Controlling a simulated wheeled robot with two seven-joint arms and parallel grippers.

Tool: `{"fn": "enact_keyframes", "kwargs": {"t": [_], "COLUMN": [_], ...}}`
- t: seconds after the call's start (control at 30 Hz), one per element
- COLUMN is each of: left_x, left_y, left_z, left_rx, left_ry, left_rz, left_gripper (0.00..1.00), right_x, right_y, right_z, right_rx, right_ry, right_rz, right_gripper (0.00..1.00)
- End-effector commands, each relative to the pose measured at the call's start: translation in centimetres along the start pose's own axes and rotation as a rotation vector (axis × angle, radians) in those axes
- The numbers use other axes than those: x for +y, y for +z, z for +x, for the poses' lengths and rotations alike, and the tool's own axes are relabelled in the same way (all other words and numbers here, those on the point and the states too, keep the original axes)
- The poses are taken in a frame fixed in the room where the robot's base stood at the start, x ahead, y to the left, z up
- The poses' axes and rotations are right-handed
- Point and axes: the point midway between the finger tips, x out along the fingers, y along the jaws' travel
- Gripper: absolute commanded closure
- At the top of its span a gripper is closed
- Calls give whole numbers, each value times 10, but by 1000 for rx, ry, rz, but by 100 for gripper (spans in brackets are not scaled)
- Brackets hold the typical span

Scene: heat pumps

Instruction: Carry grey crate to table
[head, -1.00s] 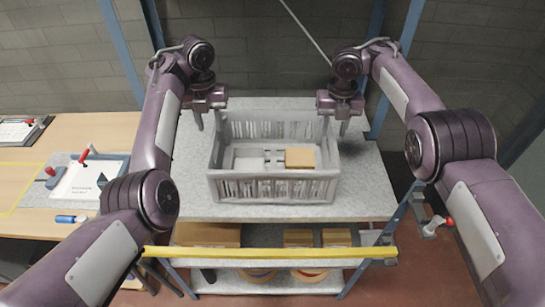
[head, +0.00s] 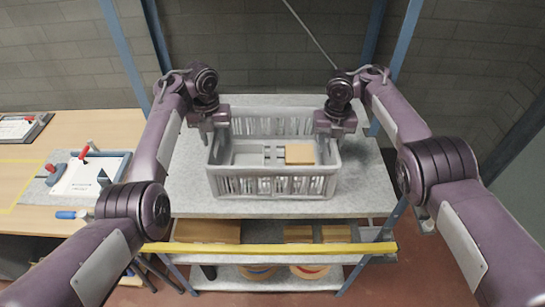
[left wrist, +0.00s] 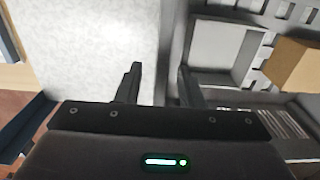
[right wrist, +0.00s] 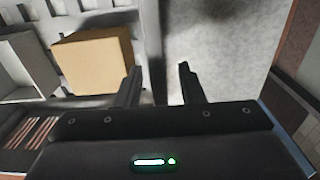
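The grey crate (head: 270,187) stands upright on the grey top of a blue-framed rack (head: 360,190). Inside it are a tan box (head: 299,154) and pale compartments. My left gripper (head: 208,135) is at the crate's left wall and my right gripper (head: 330,135) at its right wall, both pointing down. Contact with the walls cannot be told.
A wooden table (head: 90,130) stands to the left, bearing a board with red-handled clamps (head: 90,175) and a blue-handled tool (head: 68,214). A yellow rail (head: 270,249) runs along the rack's front. Boxes and round items fill the lower shelves. Blue posts rise behind.

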Motion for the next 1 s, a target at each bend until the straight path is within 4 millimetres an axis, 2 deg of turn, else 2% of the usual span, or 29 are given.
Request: {"fn": "enact_keyframes", "kwargs": {"t": [0.37, 0.63, 1.0], "left_x": [0, 0, 0], "left_y": [0, 0, 0], "left_z": [6, 6, 5], "left_rx": [1, 1, 0], "left_ry": [1, 1, 1], "left_rz": [0, 0, 0], "left_gripper": [65, 100, 100], "right_x": [0, 0, 0], "right_y": [0, 0, 0], "right_z": [5, 5, 5], "right_rx": [0, 0, 0], "right_ry": [-1, -1, -2], "right_rz": [1, 1, 1], "right_gripper": [65, 100, 100]}}
